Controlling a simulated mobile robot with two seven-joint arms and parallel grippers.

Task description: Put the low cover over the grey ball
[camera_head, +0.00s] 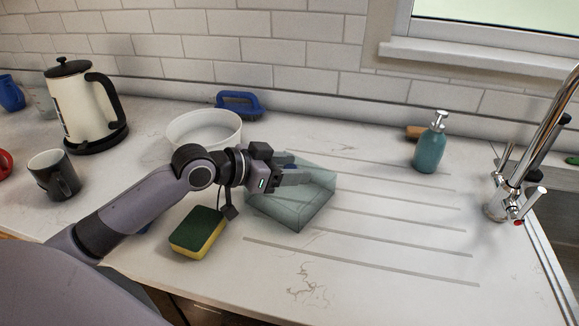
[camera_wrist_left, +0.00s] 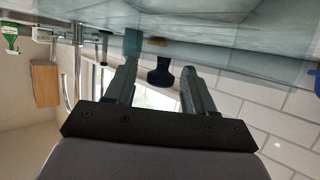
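The low cover (camera_head: 306,212) is a translucent greenish box on the white counter, just right of the sponge. My left gripper (camera_head: 298,170) reaches over its top from the left. In the left wrist view, which is upside down, the cover's pale green surface (camera_wrist_left: 230,52) fills the top edge. I cannot make out the grey ball in either view. My right gripper is not in view.
A green-yellow sponge (camera_head: 198,232) lies below my left forearm. A white bowl (camera_head: 205,130) and blue brush (camera_head: 238,101) stand behind. A teal soap bottle (camera_head: 429,148) and the tap (camera_head: 530,150) are right. A kettle (camera_head: 82,108) and dark mug (camera_head: 54,174) are left. The front-right counter is clear.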

